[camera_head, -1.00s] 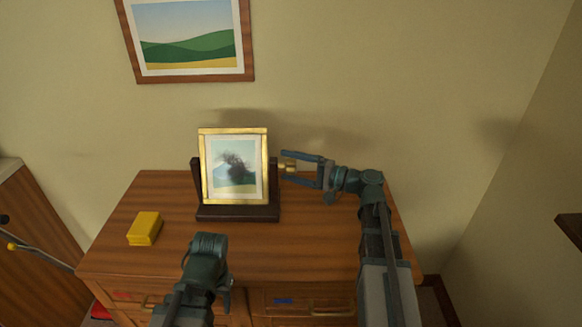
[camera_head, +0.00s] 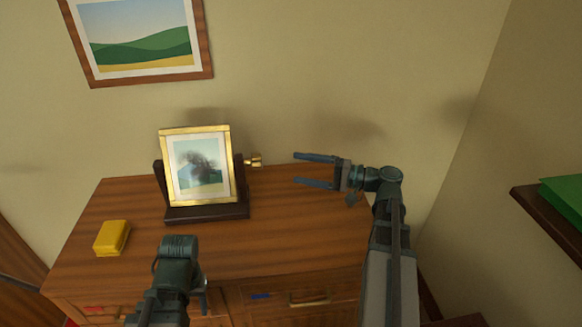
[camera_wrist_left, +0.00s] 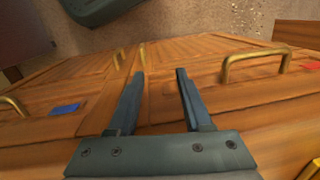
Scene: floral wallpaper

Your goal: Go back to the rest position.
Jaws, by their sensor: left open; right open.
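My right gripper (camera_head: 297,169) is open and empty above the right part of the wooden dresser top (camera_head: 310,215), pointing left. Its two fingertips are apart from the brass knob (camera_head: 255,161) on the right side of the framed picture stand (camera_head: 207,212). The picture (camera_head: 196,168) has a gold frame and a dark smudge over its landscape. My left gripper shows in the left wrist view (camera_wrist_left: 158,75), open with nothing between its fingers, over the dresser's drawer fronts.
A yellow box (camera_head: 111,239) lies on the left of the dresser top. Drawers with brass handles (camera_head: 309,300) and red and blue labels are on the front. A dark shelf (camera_head: 545,215) with a green object (camera_head: 565,195) juts in at right. A landscape painting (camera_head: 135,45) hangs above.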

